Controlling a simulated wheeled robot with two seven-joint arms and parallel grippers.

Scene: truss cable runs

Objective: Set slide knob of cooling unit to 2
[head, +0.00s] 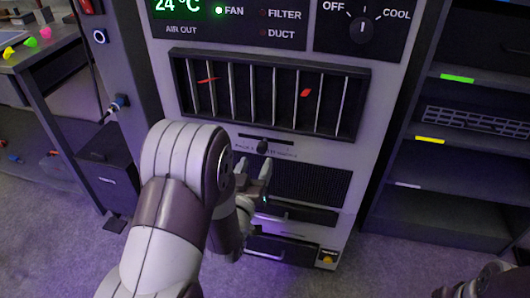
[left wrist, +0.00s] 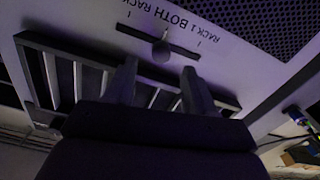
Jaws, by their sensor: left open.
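The cooling unit (head: 350,165) is a light grey cabinet in the middle of the head view. Its slide knob (head: 263,147) is small and dark, in a horizontal slot below the air vent. In the left wrist view the slide knob (left wrist: 162,50) sits near the middle of its slot, by the upside-down word BOTH; RACK 1 is to one side. My left gripper (head: 253,168) is open and empty, just below the knob in the head view. In the left wrist view its fingertips (left wrist: 158,70) straddle the knob's line, apart from it. My right gripper is out of view.
A slatted vent (head: 270,92) with red ribbons is above the slot. A round dial (head: 362,30) points between OFF and COOL. A dark shelf rack (head: 450,165) stands right. A table (head: 40,50) with coloured pieces is left. Drawers (head: 290,212) lie below.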

